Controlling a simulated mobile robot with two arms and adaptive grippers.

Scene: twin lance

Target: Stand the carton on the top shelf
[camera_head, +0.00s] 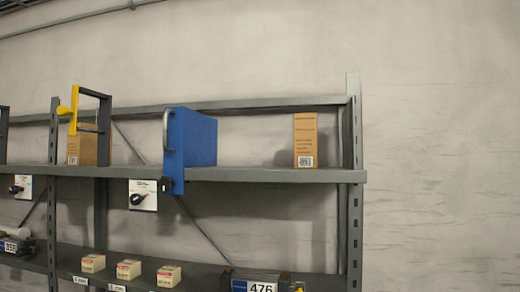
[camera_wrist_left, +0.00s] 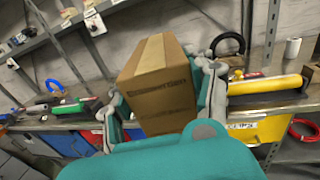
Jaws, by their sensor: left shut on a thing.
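A brown cardboard carton (camera_wrist_left: 158,85) with a tape strip along its top fills the middle of the left wrist view. My left gripper (camera_wrist_left: 160,100) is shut on it, one grey finger on each side. The carton appears in front of a workbench in that view, and I cannot tell its height above it. In the head view the grey top shelf (camera_head: 250,174) runs across the rack. Neither my grippers nor the held carton show in the head view.
Bare shelf shows between the blue holder and right box. Small boxes (camera_head: 130,269) line the lower shelf.

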